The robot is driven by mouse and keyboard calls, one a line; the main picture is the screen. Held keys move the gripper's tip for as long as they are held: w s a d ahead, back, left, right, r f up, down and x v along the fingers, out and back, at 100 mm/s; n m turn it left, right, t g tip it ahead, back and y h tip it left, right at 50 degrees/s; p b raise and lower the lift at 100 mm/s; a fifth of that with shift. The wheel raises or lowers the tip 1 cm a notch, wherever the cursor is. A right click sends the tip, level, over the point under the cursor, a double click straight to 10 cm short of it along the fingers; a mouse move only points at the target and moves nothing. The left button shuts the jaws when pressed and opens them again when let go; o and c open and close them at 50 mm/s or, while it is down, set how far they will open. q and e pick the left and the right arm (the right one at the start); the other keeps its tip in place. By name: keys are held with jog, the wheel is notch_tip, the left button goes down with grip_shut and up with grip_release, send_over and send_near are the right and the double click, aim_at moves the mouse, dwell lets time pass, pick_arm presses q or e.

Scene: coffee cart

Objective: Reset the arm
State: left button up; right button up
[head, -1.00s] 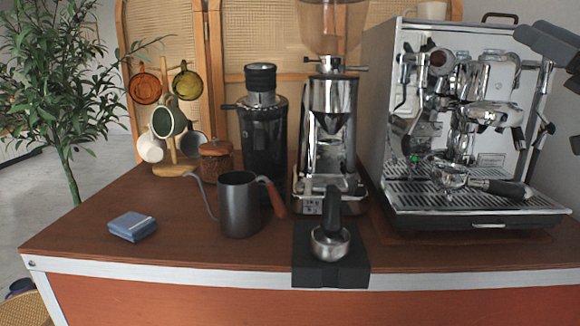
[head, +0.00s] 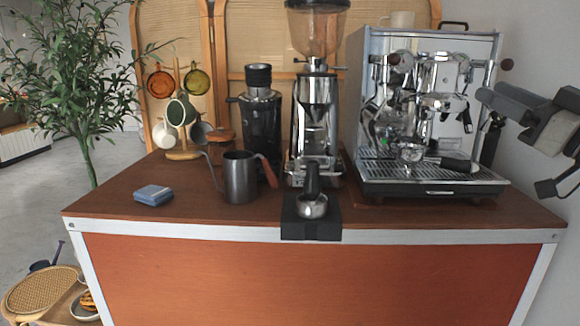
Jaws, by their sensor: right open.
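My right gripper (head: 512,141) is at the right edge, beside the espresso machine (head: 430,110). Its dark jaws are apart with nothing between them. It appears clear of the machine, though the exact gap is hard to judge. A portafilter (head: 458,164) with a black handle sits at the machine's front. Another portafilter (head: 312,205) rests on the black stand (head: 311,229) at the cart's front edge. My left gripper is not in view.
On the wooden cart top (head: 110,200) stand a dark kettle (head: 240,178), a grinder (head: 316,115), a black grinder (head: 259,125), a mug tree (head: 182,155) and a folded blue cloth (head: 153,195). The front left top is mostly clear. A plant (head: 75,80) stands at left.

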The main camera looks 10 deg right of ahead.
jog(key=w+a+f+m+g+h+p, duration=0.15)
jog(key=a+f, duration=0.25)
jog(key=f, duration=1)
jog(key=w+a+f+m+g+h+p, duration=0.1)
jog(key=a+f+m+g+h, duration=0.15)
jog(key=f, duration=1.05)
pick_arm(q)
jog(key=p, duration=0.1)
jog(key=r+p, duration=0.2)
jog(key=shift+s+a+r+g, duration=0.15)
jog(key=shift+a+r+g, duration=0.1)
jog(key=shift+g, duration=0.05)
pick_arm(e)
jog(key=s+a+f+g, duration=0.5)
jog(key=s+a+f, duration=1.3)
jog(key=a, duration=0.1)
jog(key=shift+s+a+f, duration=0.3)
jog(key=shift+f, duration=0.1)
